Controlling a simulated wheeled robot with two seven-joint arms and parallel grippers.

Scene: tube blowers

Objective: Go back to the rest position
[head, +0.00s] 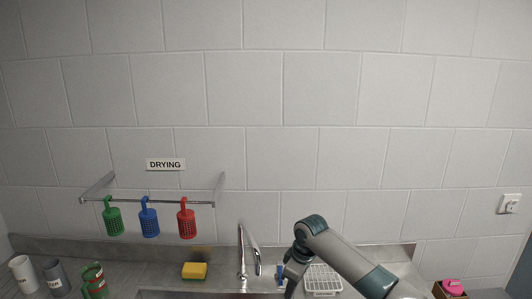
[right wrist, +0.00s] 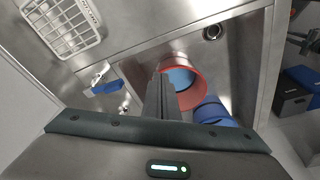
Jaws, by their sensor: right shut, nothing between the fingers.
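My right arm reaches in from the lower right of the head view. Its gripper (head: 290,287) points down over the sink front, right of the tap, with its tips near the bottom edge of the picture. In the right wrist view the gripper's fingers (right wrist: 164,95) are closed together with nothing between them. Below them, a round red-rimmed thing (right wrist: 193,74) with a blue inside and a blue cylinder-like thing (right wrist: 212,110) lie in the sink, partly hidden by the fingers and the gripper body. My left gripper is in no view.
Green (head: 113,221), blue (head: 149,222) and red (head: 187,223) perforated cups hang on the drying rail (head: 150,203). A yellow sponge (head: 194,271), tap (head: 242,262) and white rack (head: 322,280) stand along the counter. Cups (head: 22,274) stand at left; a pink-topped thing (head: 453,286) is at right.

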